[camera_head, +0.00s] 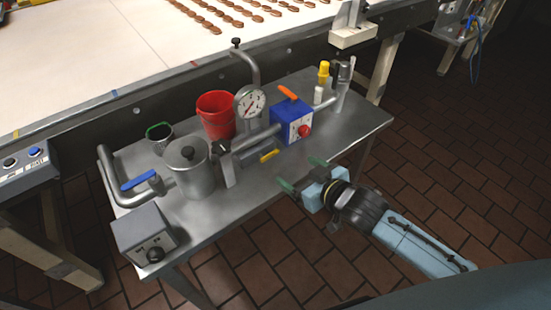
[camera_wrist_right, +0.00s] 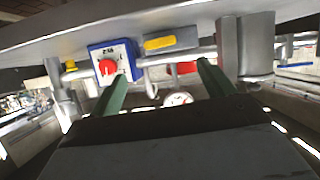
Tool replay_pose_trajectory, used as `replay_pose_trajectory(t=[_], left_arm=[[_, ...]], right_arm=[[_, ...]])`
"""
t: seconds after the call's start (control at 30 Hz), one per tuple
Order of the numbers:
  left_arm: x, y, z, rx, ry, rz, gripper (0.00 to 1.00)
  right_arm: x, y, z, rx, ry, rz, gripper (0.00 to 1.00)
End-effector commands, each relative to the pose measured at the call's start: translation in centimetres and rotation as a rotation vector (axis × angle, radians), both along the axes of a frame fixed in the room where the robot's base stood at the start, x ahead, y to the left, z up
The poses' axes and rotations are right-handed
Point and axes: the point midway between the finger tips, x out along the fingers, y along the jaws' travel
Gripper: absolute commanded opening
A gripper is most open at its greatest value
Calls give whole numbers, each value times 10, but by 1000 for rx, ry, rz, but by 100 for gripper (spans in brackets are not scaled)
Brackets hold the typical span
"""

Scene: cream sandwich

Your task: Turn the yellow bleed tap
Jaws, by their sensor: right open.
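The yellow bleed tap (camera_head: 269,156) is a small yellow bar handle low on the front of the pipework, left of the blue box (camera_head: 287,124). In the right wrist view, which looks upside down, the yellow bleed tap (camera_wrist_right: 160,43) lies between the fingers' lines and beyond their tips. My right gripper (camera_head: 301,174) has green fingers spread open and empty, at the table's front edge, apart from the tap and to its right. The right gripper's fingers also show in the wrist view (camera_wrist_right: 162,70). My left gripper is not in view.
The steel table (camera_head: 235,205) carries a pressure gauge (camera_head: 250,101), a red bucket (camera_head: 216,123), a steel pot (camera_head: 187,172), a blue lever (camera_head: 138,180), an orange lever (camera_head: 288,92) and a grey switch box (camera_head: 146,236). The blue box has a red knob (camera_head: 304,131). The table's front middle is bare.

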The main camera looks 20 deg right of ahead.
Motion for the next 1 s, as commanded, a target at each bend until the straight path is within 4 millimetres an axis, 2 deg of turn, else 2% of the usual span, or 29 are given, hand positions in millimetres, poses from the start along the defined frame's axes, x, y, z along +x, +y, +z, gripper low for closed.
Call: replay_pose_trajectory(t=[0.3, 0.5, 0.7, 0.97, 1.0], left_arm=[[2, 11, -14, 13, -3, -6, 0], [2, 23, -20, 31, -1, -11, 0], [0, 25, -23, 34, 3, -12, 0], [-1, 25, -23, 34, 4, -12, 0], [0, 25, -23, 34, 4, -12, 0]], right_arm=[[59, 20, -26, -1, -2, 0, 82], [86, 29, -38, 0, -1, -1, 82], [97, 33, -43, 0, 0, 0, 82], [98, 33, -43, 0, 0, 0, 82], [98, 33, -43, 0, 0, 0, 79]])
